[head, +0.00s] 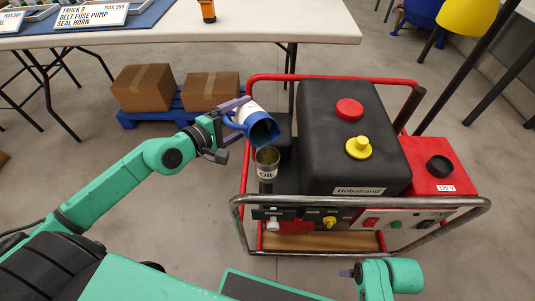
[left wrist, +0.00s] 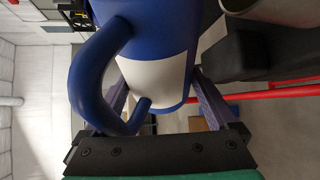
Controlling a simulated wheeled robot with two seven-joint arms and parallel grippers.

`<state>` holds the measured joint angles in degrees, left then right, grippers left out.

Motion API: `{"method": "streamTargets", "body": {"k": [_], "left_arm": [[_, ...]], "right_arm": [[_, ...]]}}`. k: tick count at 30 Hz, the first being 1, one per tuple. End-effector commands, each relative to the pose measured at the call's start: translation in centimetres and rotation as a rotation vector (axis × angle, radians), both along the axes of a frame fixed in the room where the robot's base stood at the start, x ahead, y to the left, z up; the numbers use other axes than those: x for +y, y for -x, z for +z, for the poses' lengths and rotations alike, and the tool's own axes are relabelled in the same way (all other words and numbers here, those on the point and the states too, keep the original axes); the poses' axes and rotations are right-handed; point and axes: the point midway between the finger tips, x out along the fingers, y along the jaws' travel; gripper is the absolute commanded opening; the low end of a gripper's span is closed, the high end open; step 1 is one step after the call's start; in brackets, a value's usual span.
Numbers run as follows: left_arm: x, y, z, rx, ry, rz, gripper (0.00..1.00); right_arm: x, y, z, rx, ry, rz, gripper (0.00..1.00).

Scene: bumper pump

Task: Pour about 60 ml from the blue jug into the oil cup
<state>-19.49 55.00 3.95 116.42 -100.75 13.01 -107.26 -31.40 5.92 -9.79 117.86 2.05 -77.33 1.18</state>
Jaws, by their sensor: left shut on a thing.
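The blue jug (head: 240,118) with a white band is tilted in the head view, its dark mouth facing down and right. The jug fills the top of the left wrist view (left wrist: 155,35), its blue handle at the left. My left gripper (head: 229,121) is shut on the jug, a finger on each side. The grey oil cup (head: 267,173), labelled OIL, stands upright just below the jug's mouth. A grey rim at the upper right of the left wrist view looks like the cup (left wrist: 275,12). No stream shows.
A red-framed machine (head: 345,185) with a black tank, red and yellow caps and a front panel stands right of the cup. Cardboard boxes (head: 143,88) sit on a blue pallet (head: 185,113) behind. A white table (head: 270,25) spans the back.

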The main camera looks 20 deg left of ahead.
Motion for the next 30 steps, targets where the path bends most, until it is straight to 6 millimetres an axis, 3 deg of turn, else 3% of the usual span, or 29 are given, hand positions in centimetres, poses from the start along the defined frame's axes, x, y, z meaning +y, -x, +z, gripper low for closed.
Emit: {"method": "streamTargets", "body": {"k": [30], "left_arm": [[-0.05,0.04,0.52,-0.035,-0.033,0.0,0.2]], "right_arm": [[-0.04,-0.04,-0.31,0.0,0.002,0.0,1.0]]}}
